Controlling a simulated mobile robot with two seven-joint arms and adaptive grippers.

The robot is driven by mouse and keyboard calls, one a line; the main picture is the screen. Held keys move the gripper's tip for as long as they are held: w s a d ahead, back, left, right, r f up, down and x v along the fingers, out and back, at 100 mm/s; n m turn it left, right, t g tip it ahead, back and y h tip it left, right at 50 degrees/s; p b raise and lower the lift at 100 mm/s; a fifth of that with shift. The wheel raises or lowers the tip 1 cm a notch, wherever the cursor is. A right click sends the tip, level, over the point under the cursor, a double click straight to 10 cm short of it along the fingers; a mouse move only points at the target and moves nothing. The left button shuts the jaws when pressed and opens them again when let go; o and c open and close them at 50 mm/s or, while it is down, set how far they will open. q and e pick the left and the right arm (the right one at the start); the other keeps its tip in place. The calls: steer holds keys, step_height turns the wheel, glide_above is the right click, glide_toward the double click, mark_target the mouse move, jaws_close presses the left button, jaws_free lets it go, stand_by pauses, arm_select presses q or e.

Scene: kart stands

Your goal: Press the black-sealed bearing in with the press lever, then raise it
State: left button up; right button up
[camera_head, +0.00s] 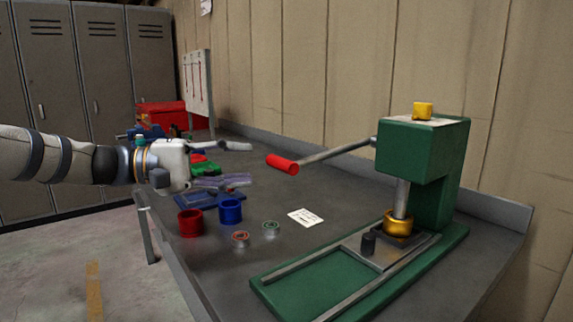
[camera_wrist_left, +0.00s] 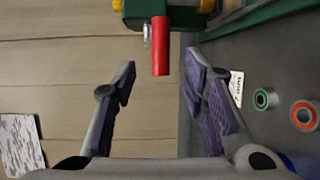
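The green press (camera_head: 420,155) stands at the right of the bench. Its lever (camera_head: 335,153) reaches left, sloping slightly down to a red handle (camera_head: 283,164). The steel ram (camera_head: 401,198) hangs above a gold part (camera_head: 398,223) on the press bed; whether they touch is unclear. I cannot make out a black-sealed bearing. My left gripper (camera_head: 246,164) is open and empty, left of the red handle and apart from it. In the left wrist view, the handle (camera_wrist_left: 160,45) lies ahead, between the directions of the open fingers (camera_wrist_left: 160,78). My right gripper is not in view.
A red-sealed bearing (camera_head: 240,239) and a green-sealed bearing (camera_head: 270,228) lie on the bench beside red (camera_head: 191,222) and blue (camera_head: 230,211) cups. A white card (camera_head: 305,217) lies near the press. A red toolbox (camera_head: 162,115) stands at the far end. A wall runs behind the bench.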

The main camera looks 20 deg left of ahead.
mark_target(274, 164)
arm_select(q)
steer(key=x, duration=0.8)
steer(key=shift+d, duration=0.1)
jaws_close()
